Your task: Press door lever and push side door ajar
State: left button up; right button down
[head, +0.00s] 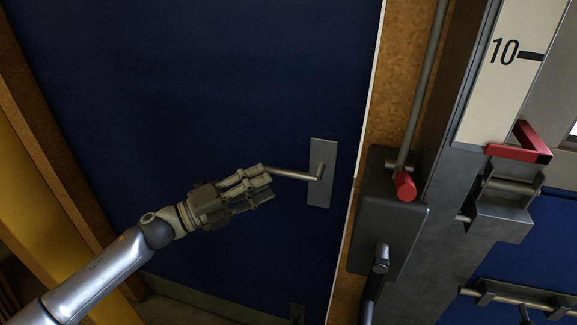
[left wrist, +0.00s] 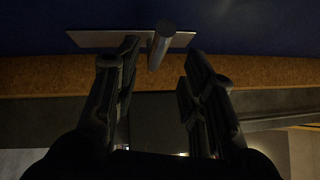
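The dark blue side door (head: 220,80) fills the left half of the head view and looks shut against its frame. Its metal door lever (head: 296,175) sticks out leftward from a grey plate (head: 322,185) near the door's right edge. My left gripper (head: 268,182) is at the lever's free end, its upper finger overlapping the tip. I cannot tell whether they touch. The lever (left wrist: 161,45) shows beyond the fingertips, in line with the gap. My right gripper is out of view.
A wood-coloured frame (head: 397,75) borders the door. Right of it are a dark box (head: 388,220), a red-tipped rod (head: 405,186), and a steel post with a red-edged bracket (head: 518,150). A brown and yellow frame (head: 45,175) stands at left.

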aim_at(286, 172)
pick_arm(q)
jog(key=p+x, duration=0.1)
jog(key=x, duration=0.6)
jog(key=shift+w+f, duration=0.1)
grip_shut()
